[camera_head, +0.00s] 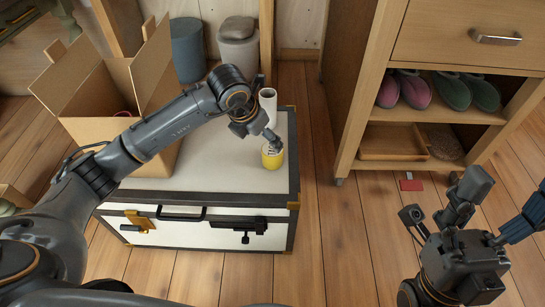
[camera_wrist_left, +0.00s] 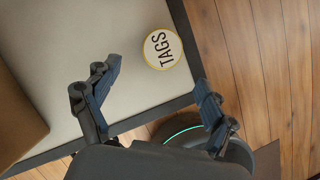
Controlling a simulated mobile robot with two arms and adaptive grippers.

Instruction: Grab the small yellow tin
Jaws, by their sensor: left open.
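The small yellow tin (camera_head: 272,157) stands upright on the pale top of a trunk (camera_head: 215,160), near its right edge. Whether a finger touches the tin, I cannot tell. My right gripper (camera_head: 497,207) is low at the right, fingers apart, holding nothing, far from the tin.
A white cylinder (camera_head: 268,104) stands behind the tin on the trunk. An open cardboard box (camera_head: 115,90) fills the trunk's left side. A wooden shoe cabinet (camera_head: 372,75) stands to the right.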

